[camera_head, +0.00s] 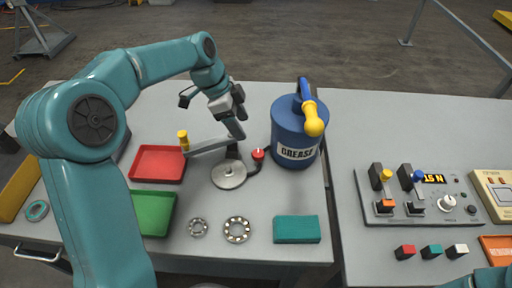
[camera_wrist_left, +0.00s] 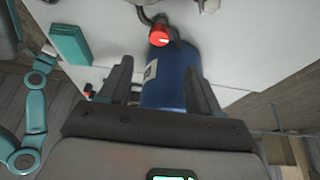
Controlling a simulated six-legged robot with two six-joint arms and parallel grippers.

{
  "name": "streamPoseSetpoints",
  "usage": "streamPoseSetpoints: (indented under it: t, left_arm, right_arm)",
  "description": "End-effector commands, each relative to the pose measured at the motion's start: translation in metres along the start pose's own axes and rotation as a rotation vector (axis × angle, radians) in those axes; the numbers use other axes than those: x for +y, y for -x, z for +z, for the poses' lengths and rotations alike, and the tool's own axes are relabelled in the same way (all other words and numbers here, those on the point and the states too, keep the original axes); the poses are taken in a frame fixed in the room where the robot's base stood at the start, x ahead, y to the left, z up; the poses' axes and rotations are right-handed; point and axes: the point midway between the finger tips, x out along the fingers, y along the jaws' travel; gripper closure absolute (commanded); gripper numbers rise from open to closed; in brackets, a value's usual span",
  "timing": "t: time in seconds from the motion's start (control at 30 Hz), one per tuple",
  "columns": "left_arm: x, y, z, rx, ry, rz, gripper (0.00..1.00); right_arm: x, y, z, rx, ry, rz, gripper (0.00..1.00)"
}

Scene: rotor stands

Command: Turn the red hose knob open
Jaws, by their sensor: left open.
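The red hose knob (camera_head: 258,155) sits on a dark bent pipe beside a round metal base (camera_head: 229,173) on the grey table. My left gripper (camera_head: 237,124) hangs above and slightly left of the knob in the head view, apart from it. In the left wrist view the red knob (camera_wrist_left: 159,37) shows beyond the fingertips, near the top. The open jaws of the left gripper (camera_wrist_left: 160,76) hold nothing. A blue can (camera_wrist_left: 170,80) shows between and beyond them. My right gripper is out of view.
The blue grease can (camera_head: 293,132) with a yellow nozzle stands just right of the knob. A grey lever (camera_head: 208,147) with a yellow knob extends left. Red (camera_head: 158,164) and green (camera_head: 153,212) trays lie left; a teal block (camera_head: 297,229) lies in front. A switch panel (camera_head: 425,197) stands right.

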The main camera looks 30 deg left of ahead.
Motion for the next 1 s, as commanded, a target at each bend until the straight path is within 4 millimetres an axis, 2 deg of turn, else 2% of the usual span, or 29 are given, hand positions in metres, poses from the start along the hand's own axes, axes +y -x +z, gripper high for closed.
streamPoseSetpoints:
  t: [0.2,0.4,0.6,0.9,0.97,1.0]
  left_arm:
    - [0.002,-0.053,0.000,-0.001,0.000,0.006,0.37]
    - [0.000,-0.092,0.000,-0.001,0.000,0.003,0.37]
    - [-0.002,-0.111,0.001,0.000,0.000,0.000,0.37]
    - [-0.003,-0.114,0.001,0.000,0.000,-0.001,0.37]
    - [-0.003,-0.114,0.001,0.000,0.000,-0.001,0.53]
    - [-0.003,-0.114,0.001,0.000,0.000,-0.001,0.66]
  right_arm:
    - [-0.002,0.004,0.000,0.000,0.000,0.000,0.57]
    - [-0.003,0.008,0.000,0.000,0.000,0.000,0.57]
    - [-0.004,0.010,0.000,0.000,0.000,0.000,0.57]
    - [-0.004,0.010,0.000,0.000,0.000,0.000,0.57]
    - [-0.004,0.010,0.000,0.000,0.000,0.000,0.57]
    - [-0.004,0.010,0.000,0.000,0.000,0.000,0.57]
